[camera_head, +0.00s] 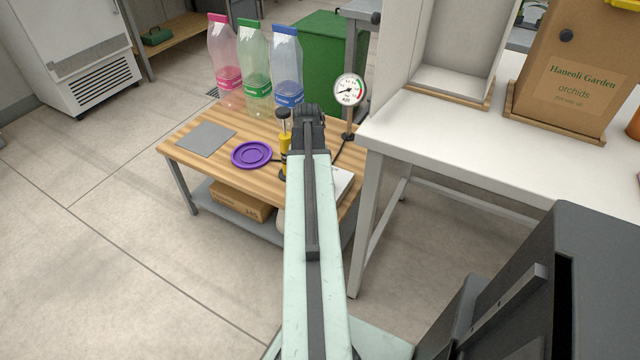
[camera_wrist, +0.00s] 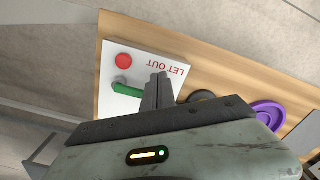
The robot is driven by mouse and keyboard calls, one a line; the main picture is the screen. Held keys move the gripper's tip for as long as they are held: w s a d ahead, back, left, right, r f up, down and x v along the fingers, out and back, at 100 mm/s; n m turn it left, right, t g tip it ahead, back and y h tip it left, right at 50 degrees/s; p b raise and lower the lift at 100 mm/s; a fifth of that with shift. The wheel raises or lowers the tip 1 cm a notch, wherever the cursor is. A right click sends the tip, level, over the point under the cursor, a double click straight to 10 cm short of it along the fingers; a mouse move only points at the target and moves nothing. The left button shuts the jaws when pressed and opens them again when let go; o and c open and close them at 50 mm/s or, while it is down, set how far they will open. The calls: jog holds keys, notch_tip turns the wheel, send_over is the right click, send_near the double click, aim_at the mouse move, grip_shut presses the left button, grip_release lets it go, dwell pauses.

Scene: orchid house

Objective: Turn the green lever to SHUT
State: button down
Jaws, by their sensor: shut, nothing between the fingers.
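The green lever (camera_wrist: 127,91) lies on a white panel (camera_wrist: 112,76) in the wrist view. A grey pivot shows at its left end, and the handle runs right toward my fingers. The panel bears upside-down "LET OUT" lettering; no SHUT mark is visible. My gripper (camera_wrist: 160,79) is shut and empty, its fingers just right of the lever's end; I cannot tell whether they touch it. In the head view my gripper (camera_head: 309,112) is over the wooden table, and my arm hides the lever. Part of the white panel (camera_head: 342,184) shows right of the arm.
A red round knob (camera_wrist: 123,61) sits on the panel near the lever. A white table (camera_head: 440,136) stands close on the right.

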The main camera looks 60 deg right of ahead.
jog(key=shift+d, duration=0.1)
jog(key=shift+w+d, duration=0.2)
jog(key=shift+d, duration=0.3)
jog(key=shift+w+d, duration=0.2)
jog(key=shift+d, duration=0.3)
jog(key=shift+w+d, duration=0.1)
jog(key=shift+d, duration=0.95)
